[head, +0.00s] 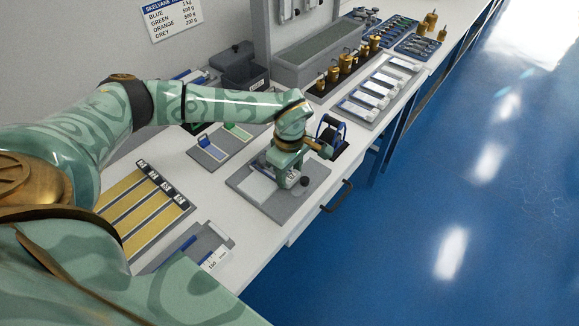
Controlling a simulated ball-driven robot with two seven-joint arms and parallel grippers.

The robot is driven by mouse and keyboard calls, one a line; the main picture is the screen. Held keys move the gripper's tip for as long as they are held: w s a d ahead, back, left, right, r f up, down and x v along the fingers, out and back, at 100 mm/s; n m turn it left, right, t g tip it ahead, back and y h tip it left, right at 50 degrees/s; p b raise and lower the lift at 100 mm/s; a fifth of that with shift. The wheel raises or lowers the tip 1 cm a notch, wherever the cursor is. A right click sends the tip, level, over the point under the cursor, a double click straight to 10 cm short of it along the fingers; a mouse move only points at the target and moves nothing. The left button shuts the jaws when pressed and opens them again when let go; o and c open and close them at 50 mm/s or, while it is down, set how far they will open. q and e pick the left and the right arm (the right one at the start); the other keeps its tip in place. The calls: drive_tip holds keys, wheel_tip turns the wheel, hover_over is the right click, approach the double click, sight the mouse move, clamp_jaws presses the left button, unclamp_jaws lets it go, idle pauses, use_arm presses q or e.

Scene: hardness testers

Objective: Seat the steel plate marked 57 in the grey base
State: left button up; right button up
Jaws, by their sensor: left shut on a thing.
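My left gripper (287,178) reaches down over the grey base (246,195) on the bench. It is shut, and the wrist hides much of what is between the fingers. A pale steel plate (260,188) shows beside and under the fingers, within the outline of the base. I cannot read its marking, nor tell whether it lies flat in the base or is still a little above it. A dark knob (304,182) shows at the right of the fingers. My right gripper is out of view.
A rack with yellow strips (146,213) lies at the left, and a grey tray (205,246) in front of it. A blue-and-black device (330,133) stands close behind the gripper. Brass weights (347,65) and a tray of pale plates (376,92) are farther back.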

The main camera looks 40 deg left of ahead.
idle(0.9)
use_arm(q)
drive_tip(key=o, duration=1.2)
